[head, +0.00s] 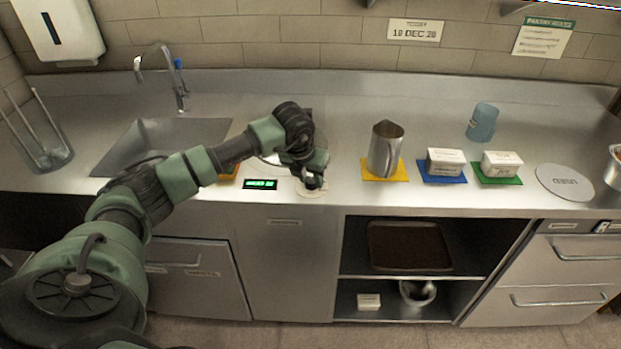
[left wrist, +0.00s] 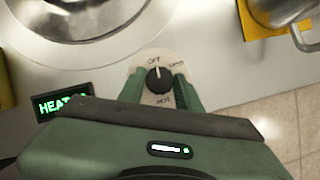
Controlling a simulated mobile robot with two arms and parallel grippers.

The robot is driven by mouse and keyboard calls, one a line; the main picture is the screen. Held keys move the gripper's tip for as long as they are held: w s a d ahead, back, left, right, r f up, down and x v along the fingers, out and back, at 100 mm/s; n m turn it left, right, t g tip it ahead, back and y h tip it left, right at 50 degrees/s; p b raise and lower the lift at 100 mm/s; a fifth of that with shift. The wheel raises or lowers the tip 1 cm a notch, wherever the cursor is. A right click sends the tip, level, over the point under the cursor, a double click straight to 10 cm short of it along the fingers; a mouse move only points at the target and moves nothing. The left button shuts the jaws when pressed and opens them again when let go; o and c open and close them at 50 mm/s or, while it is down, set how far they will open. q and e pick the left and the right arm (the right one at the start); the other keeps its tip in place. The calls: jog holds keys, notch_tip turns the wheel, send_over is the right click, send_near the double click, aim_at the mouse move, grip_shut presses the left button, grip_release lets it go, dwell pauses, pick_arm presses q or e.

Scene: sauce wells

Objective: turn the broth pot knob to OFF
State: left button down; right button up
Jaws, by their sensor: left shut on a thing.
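The black knob (left wrist: 159,80) sits on a pale dial plate (left wrist: 153,58) marked OFF, with other labels partly hidden. Its white pointer line is up, towards the OFF label. My left gripper (left wrist: 160,88) is shut on the knob, with a green finger on each side. In the head view, my left gripper (head: 311,180) comes down on the dial plate (head: 312,193) at the counter's front. The lit green display (left wrist: 62,102) left of the knob begins with HEAT. The round metal broth pot (left wrist: 85,38) is behind the knob; my arm hides much of it in the head view.
A metal pitcher (head: 385,150) stands on a yellow mat (head: 399,172) right of the gripper. Two white tubs (head: 445,161) (head: 500,163) sit on blue and green mats further right. A blue cup (head: 482,122) is behind them. The sink (head: 205,130) is at left.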

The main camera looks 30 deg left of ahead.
pick_arm(q)
jog(key=shift+w+r, duration=0.1)
jog(key=c, duration=1)
grip_release()
jog(key=b+v, duration=0.1)
jog(key=v, duration=0.7)
jog(key=shift+b, duration=0.3)
